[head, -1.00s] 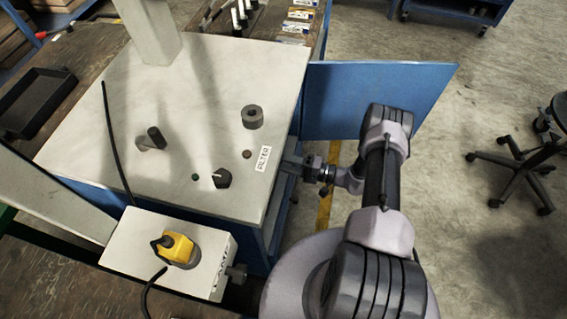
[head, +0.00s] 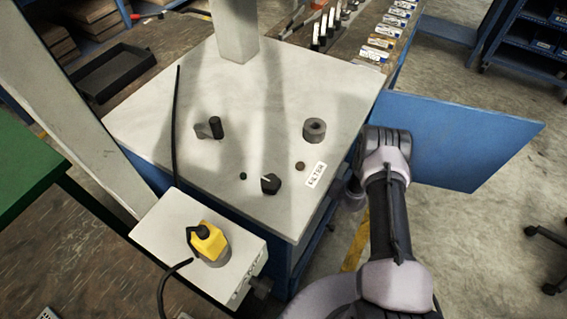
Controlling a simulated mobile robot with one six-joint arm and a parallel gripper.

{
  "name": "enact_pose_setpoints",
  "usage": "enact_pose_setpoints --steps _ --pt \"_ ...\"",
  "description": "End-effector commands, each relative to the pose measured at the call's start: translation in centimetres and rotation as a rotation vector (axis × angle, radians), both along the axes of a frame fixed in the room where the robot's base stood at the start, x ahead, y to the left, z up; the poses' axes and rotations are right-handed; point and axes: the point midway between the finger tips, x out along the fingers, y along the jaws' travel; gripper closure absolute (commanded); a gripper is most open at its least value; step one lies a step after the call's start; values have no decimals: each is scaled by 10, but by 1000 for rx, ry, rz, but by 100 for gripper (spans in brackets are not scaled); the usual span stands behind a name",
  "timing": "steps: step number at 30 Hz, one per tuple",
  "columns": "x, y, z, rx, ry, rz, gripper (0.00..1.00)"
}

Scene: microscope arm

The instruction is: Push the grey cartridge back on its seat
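No grey cartridge can be made out for certain. The white-topped cabinet (head: 150,115) has a "FILTER" label (head: 315,175) at its right edge, and its open blue door (head: 470,140) stands out to the right. The inside of the cabinet on that side is hidden from this view. My arm reaches up to that side, between cabinet and door. A part of my wrist shows beside the cabinet edge, but the gripper fingers are hidden behind the arm and cabinet.
On the top are a grey ring-shaped cylinder (head: 314,130), a dark knob (head: 270,184), a handle (head: 211,128) and two small lamps. A white box (head: 170,230) with a yellow-and-black switch (head: 208,241) is in front. A white post (head: 232,30) rises at the back.

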Motion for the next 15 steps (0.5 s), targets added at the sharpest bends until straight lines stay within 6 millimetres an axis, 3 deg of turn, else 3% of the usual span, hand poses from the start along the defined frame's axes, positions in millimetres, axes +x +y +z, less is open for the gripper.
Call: enact_pose_setpoints --steps 10,15 --pt "2 3 0 0 0 0 52" --pt "2 3 0 0 0 0 86"
